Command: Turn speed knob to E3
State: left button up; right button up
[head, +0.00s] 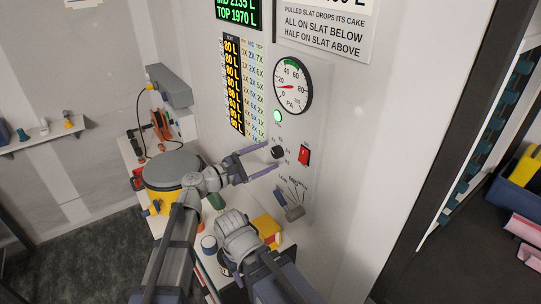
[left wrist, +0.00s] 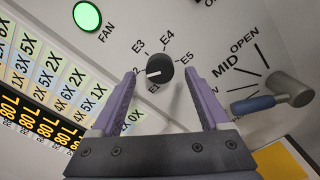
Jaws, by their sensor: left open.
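The speed knob (head: 277,152) is a small dark round knob on the white wall panel. In the left wrist view the knob (left wrist: 160,67) has labels E1 to E5 around it. Its white mark points left, toward the E2 label, which is partly hidden by a finger. E3 is at its upper left. My left gripper (head: 272,156) is open, its purple fingers reaching toward the panel on either side of the knob. In the left wrist view the gripper (left wrist: 158,80) has the knob between its fingertips, with gaps on both sides.
A red switch (head: 304,157) sits right of the knob, and a lit green FAN light (head: 278,116) above it. A gauge (head: 292,86) is higher up. A lever (left wrist: 287,91) with a blue part is beside the MID and OPEN marks. A cluttered bench stands below.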

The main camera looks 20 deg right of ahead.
pick_arm(q)
jog(key=shift+x, duration=1.1)
jog(key=shift+c, duration=0.4)
grip_shut()
